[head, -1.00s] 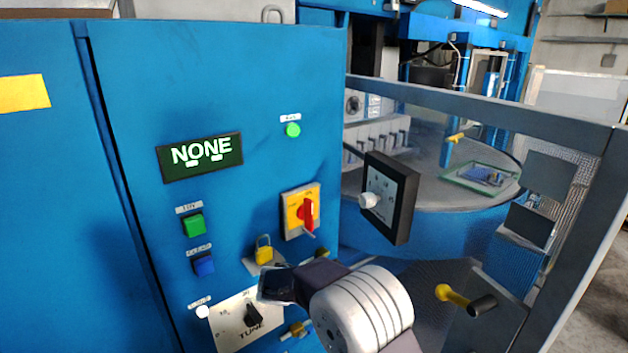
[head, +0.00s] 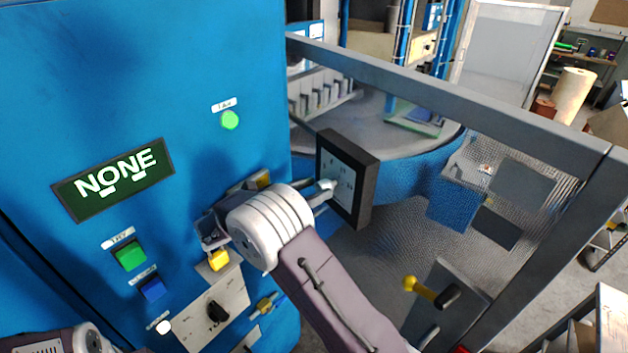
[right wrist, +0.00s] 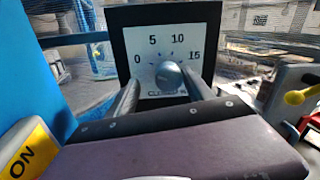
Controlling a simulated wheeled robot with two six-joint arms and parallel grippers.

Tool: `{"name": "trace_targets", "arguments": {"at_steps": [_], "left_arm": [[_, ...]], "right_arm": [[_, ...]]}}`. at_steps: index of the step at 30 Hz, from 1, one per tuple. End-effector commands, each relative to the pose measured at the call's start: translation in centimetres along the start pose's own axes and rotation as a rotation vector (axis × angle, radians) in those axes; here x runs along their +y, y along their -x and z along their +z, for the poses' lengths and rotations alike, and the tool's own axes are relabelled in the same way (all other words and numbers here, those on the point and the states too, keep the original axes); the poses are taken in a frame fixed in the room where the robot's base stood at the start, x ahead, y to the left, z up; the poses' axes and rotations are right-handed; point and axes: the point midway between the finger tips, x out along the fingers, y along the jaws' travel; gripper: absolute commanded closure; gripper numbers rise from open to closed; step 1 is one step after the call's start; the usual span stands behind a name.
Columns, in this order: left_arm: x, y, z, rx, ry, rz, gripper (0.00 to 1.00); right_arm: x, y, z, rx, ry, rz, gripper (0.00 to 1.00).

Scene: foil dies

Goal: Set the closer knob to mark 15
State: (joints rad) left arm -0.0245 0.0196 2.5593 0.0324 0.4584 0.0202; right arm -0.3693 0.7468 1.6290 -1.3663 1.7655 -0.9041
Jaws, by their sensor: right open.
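The closer knob (head: 327,184) is a grey-white round knob on a black-framed white dial panel (head: 368,185). In the right wrist view the knob (right wrist: 168,76) sits mid-dial, below printed marks 0, 5, 10 and 15. A partly hidden label starting "CL" is under it. I cannot clearly tell which mark the knob points to. My right gripper (head: 319,194) is open, its fingers reaching to the knob. In the right wrist view the fingers (right wrist: 164,92) stand left and right of the knob, with no clear contact visible.
The blue cabinet (head: 130,60) stands left, with a display (head: 113,179) reading NONE, green and blue buttons and a black tune knob (head: 217,311). A grey guard rail (head: 450,100) runs behind the dial. A yellow-and-black handle (head: 430,291) sticks out lower right.

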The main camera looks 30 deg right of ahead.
Motion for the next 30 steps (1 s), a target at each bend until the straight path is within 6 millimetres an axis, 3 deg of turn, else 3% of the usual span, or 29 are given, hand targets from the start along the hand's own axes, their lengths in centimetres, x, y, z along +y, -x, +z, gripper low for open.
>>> {"name": "trace_targets", "arguments": {"at_steps": [10, 16, 30], "left_arm": [[0.01, 0.33, 0.01, -0.001, 0.0, 0.0, 0.64], [0.01, 0.33, -0.01, -0.001, 0.0, 0.0, 0.64], [0.01, -0.01, 0.04, -0.001, 0.0, 0.0, 0.64]], "right_arm": [[0.04, -0.73, -0.08, 0.001, 0.0, 0.002, 0.45], [0.02, -0.72, -0.09, 0.002, 0.0, 0.001, 1.0], [0.04, -0.73, -0.24, 0.004, -0.024, 0.001, 1.0]]}}
